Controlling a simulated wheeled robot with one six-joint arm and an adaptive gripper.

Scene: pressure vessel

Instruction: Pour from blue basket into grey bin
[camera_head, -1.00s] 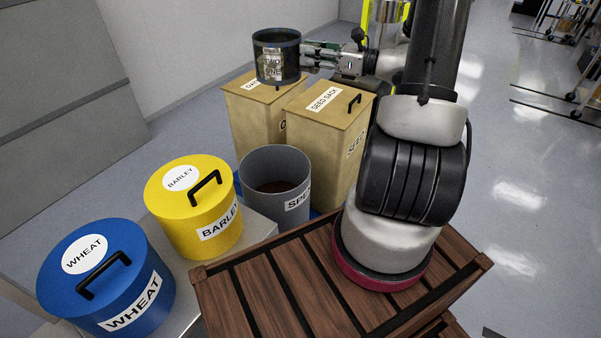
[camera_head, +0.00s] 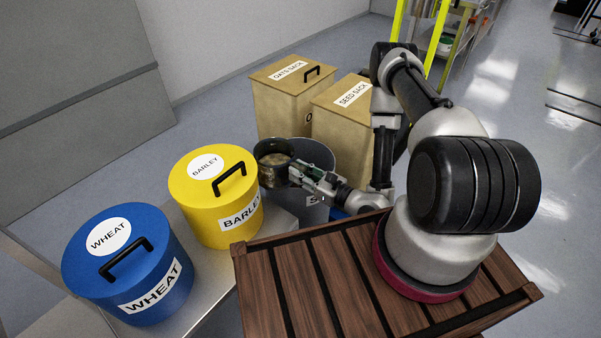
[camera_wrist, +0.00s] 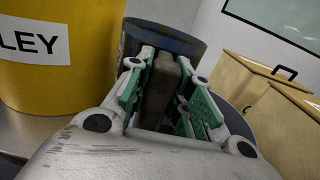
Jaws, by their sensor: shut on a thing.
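My gripper (camera_head: 300,173) is shut on a small dark basket (camera_head: 273,168), whose wall and rim look dark blue in the wrist view (camera_wrist: 165,36). In that view the fingers close around a dark, bar-like part of it. The basket looks roughly upright and has light brown contents in the head view. It stands in front of or over the left part of the grey bin (camera_head: 318,153), just right of the yellow barley bin. The basket and my arm hide much of the grey bin's opening, its contents and its label.
The yellow barley bin (camera_head: 203,189) is close beside the basket, with the blue wheat bin (camera_head: 130,275) at lower left. The oats sack box (camera_head: 283,100) and seed sack box (camera_head: 338,125) stand behind. A slatted wooden surface (camera_head: 330,285) lies in front.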

